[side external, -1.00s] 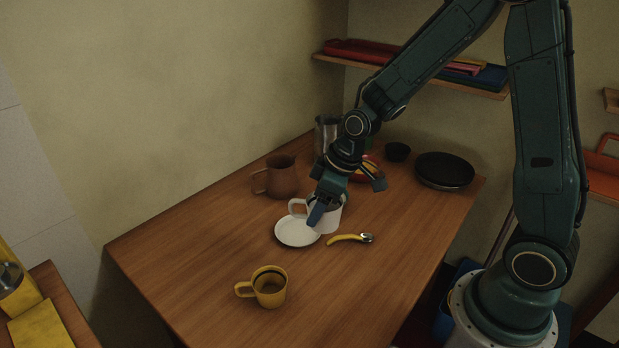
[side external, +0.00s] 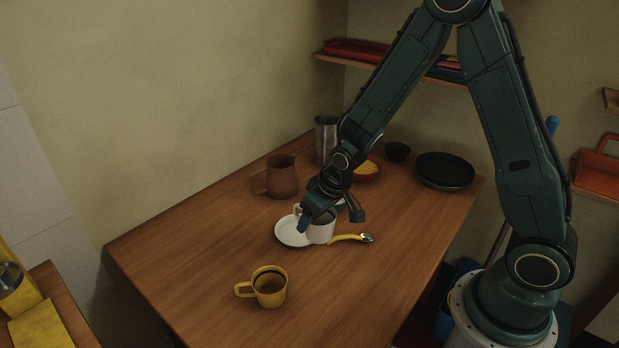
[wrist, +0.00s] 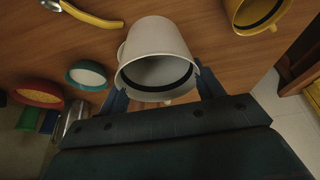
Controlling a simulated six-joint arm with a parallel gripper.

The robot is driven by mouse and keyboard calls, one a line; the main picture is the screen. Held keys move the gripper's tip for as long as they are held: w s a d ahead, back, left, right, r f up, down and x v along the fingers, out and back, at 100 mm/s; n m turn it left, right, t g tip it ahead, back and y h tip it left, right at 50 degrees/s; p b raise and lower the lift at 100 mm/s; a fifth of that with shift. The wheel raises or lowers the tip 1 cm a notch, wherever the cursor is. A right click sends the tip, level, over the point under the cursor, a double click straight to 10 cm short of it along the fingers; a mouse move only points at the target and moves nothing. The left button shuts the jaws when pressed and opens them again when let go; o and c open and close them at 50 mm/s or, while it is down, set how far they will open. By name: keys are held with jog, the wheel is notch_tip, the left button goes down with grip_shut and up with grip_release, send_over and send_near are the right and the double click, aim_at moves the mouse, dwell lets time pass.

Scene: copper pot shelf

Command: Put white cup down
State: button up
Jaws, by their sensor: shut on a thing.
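The white cup (side external: 321,231) is in my gripper (side external: 328,214), seen at the centre of the side view. It is over or just beside the right edge of the white saucer (side external: 287,233); I cannot tell whether its base touches anything. In the wrist view the white cup (wrist: 155,45) has its dark-banded mouth toward the camera, between the two blue fingers of my gripper (wrist: 163,88). The fingers are shut on the cup. The saucer does not show in the wrist view.
A yellow-handled spoon (side external: 348,238) lies close right of the cup. A yellow mug (side external: 267,287) stands in front. A brown pitcher (side external: 281,178), metal jug (side external: 325,140), red bowl (side external: 366,171) and black pan (side external: 445,170) stand behind. The front left table is clear.

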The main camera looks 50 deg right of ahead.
jog(key=w+d+r+m+h, duration=0.1)
jog(key=w+d+r+m, duration=0.3)
jog(key=w+r, duration=0.6)
jog(key=shift+w+d+r, duration=0.3)
jog(key=shift+d+r, duration=0.2)
jog(key=shift+r, duration=0.05)
jog(key=shift+f, duration=0.1)
notch_tip(320, 180, down, 20)
jog(key=shift+r, duration=0.1)
dwell(0.5)
jog(key=o, duration=1.1)
jog(key=shift+c, duration=0.2)
